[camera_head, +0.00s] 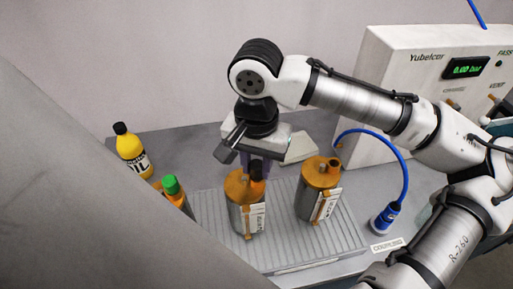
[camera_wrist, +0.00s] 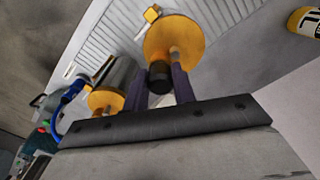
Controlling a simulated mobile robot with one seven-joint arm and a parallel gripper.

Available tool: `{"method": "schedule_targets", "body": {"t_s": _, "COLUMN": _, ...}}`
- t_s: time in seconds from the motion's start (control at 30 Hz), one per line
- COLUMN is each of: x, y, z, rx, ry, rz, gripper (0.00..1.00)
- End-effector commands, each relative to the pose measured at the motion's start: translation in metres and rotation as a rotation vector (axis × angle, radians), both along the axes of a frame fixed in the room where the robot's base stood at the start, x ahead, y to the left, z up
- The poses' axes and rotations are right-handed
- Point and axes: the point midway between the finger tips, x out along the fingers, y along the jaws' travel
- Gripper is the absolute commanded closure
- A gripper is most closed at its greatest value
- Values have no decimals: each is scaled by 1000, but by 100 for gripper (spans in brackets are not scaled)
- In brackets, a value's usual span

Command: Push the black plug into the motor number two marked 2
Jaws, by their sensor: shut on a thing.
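My gripper (camera_head: 257,172) points down over the middle motor (camera_head: 246,212), a grey cylinder with an orange top. Its two dark fingers are shut on the black plug (camera_wrist: 160,75), which shows between them in the wrist view. The plug is at the motor's orange top (camera_wrist: 165,38), near a pale port; I cannot tell how far it sits in. In the head view the fingers partly hide the plug (camera_head: 257,174). Another orange-topped motor (camera_head: 320,193) stands to the right. Both motors have white labels, whose numbers are too small to read.
A ribbed grey tray (camera_head: 290,243) lies under the motors. A green-capped object (camera_head: 171,186) and a yellow bottle (camera_head: 131,152) stand at left. A blue hose (camera_head: 404,170) with a blue coupling (camera_head: 384,217) hangs by the white test box (camera_head: 390,60) at right.

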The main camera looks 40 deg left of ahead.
Motion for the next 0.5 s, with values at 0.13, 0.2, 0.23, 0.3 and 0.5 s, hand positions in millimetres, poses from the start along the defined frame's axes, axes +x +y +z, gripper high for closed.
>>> {"method": "schedule_targets", "body": {"t_s": 0.13, "x": 0, "y": 0, "z": -5, "rx": 0, "ry": 0, "rz": 0, "gripper": 97}}
{"method": "schedule_targets", "body": {"t_s": 0.2, "x": 0, "y": 0, "z": -6, "rx": 0, "ry": 0, "rz": 0, "gripper": 97}}
{"method": "schedule_targets", "body": {"t_s": 0.23, "x": 0, "y": 0, "z": -7, "rx": 0, "ry": 0, "rz": 0, "gripper": 97}}
{"method": "schedule_targets", "body": {"t_s": 0.3, "x": 0, "y": 0, "z": -9, "rx": 0, "ry": 0, "rz": 0, "gripper": 97}}
{"method": "schedule_targets", "body": {"t_s": 0.5, "x": 0, "y": 0, "z": -9, "rx": 0, "ry": 0, "rz": 0, "gripper": 56}}
